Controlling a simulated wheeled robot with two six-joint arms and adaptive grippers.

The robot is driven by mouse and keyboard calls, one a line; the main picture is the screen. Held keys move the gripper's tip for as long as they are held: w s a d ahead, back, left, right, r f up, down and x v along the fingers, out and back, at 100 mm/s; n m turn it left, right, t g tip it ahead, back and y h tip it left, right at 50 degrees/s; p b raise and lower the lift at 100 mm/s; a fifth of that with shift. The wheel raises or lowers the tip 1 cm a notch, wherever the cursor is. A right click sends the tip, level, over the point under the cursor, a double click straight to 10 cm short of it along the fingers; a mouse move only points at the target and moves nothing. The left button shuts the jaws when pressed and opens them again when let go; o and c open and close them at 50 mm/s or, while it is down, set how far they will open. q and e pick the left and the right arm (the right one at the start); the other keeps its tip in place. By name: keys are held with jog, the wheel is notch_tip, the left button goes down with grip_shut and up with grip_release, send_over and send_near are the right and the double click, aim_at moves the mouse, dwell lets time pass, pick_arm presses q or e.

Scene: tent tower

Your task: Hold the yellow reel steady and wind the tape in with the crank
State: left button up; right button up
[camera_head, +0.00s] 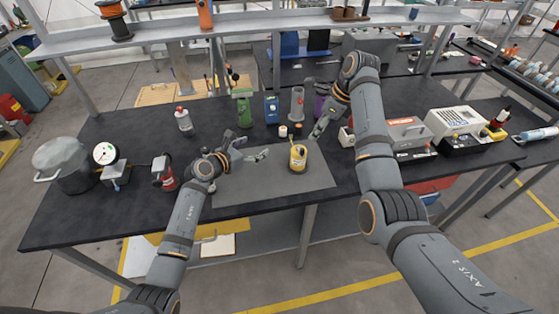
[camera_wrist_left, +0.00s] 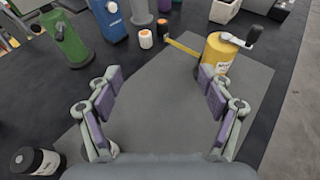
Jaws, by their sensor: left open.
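The yellow reel (camera_head: 298,159) stands upright on the grey mat, and it also shows in the left wrist view (camera_wrist_left: 217,58). A strip of yellow tape (camera_wrist_left: 182,46) lies out from the reel's left side in the wrist view. My left gripper (camera_head: 253,149) is open and empty over the mat, left of the reel and apart from it. In the wrist view the reel is just beyond the right fingertip (camera_wrist_left: 160,80). My right gripper (camera_head: 318,132) is behind and right of the reel, apart from it; its jaws are too small to read.
The grey mat (camera_head: 240,193) is mostly bare. Behind it stand a green device (camera_head: 243,108), a blue device (camera_head: 271,109) and small orange-and-white containers (camera_head: 283,131).

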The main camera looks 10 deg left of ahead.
pick_arm(q)
jog(key=m+g+h, duration=0.1)
jog(key=g, duration=0.1)
send_near(294, 156)
jog(key=x, duration=1.1)
jog(key=shift+w+d+f, duration=0.1)
jog(key=shift+w+f, duration=0.05)
jog(key=shift+w, duration=0.15)
jog(key=shift+x, duration=0.75)
